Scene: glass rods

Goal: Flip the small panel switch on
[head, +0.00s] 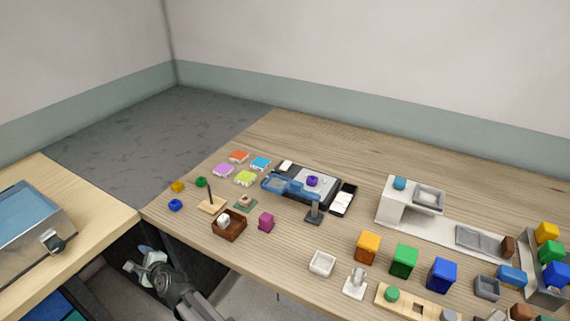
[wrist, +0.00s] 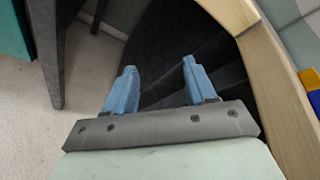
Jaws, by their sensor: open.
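No switch can be picked out for certain at this size. A small dark upright piece on a dark base (head: 314,213) stands near the middle of the table, and a small white piece with a raised part (head: 355,284) stands nearer the front edge; I cannot tell if either is the panel switch. My gripper (head: 137,262) is off the table's front left edge, far from both. In the wrist view my gripper (wrist: 159,68) shows two blue fingers spread apart with nothing between them.
The wooden table (head: 285,267) holds many small things, including a brown box (head: 229,228), a white dish (head: 321,264) and orange, green and blue blocks. A second table with a metal box (head: 30,225) stands left. The table's edge (wrist: 262,90) runs right of my fingers.

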